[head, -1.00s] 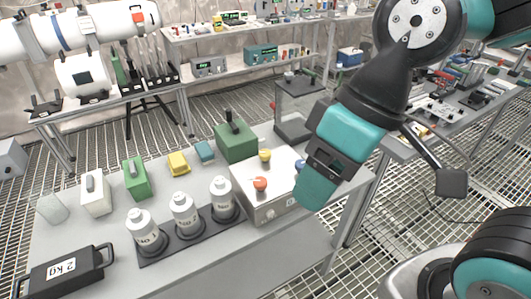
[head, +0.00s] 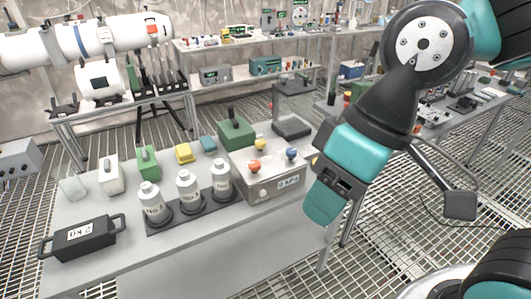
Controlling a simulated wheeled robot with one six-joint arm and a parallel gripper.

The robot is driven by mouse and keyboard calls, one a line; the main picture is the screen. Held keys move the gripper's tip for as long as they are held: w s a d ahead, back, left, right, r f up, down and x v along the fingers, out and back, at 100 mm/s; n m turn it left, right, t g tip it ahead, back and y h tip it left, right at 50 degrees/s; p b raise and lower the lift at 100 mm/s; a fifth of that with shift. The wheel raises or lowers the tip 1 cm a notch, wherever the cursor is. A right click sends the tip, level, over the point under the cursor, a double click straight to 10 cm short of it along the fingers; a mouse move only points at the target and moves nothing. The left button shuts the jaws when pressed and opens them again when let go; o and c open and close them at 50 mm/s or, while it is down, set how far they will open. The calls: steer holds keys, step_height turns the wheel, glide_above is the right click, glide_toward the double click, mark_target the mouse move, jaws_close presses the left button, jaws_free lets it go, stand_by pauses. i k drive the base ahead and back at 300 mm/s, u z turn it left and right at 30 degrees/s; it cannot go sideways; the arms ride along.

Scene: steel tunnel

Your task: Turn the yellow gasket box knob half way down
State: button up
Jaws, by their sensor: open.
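A light grey box (head: 262,194) with a white label on its front stands on the table. Its top carries a yellow knob (head: 260,145) at the back, an orange knob (head: 254,166) at the front left and a blue knob (head: 291,154) at the right. The yellow knob is small here, and I cannot read its setting. My gripper (head: 322,212) hangs to the right of the box, pointing down, apart from the knobs. It is open, with nothing seen between its fingers, which are partly hidden by the teal housing.
Several white bottles stand in a dark rack (head: 190,213) left of the box. A green box (head: 236,135) and a dark stand (head: 291,127) are behind it. A small yellow block (head: 184,153) and a black 2 kg weight (head: 82,239) sit further left. The table's front is clear.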

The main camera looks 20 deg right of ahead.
mark_target(260, 144)
steer(key=u, duration=1.1)
steer(key=i, duration=0.55)
steer(key=z, duration=0.75)
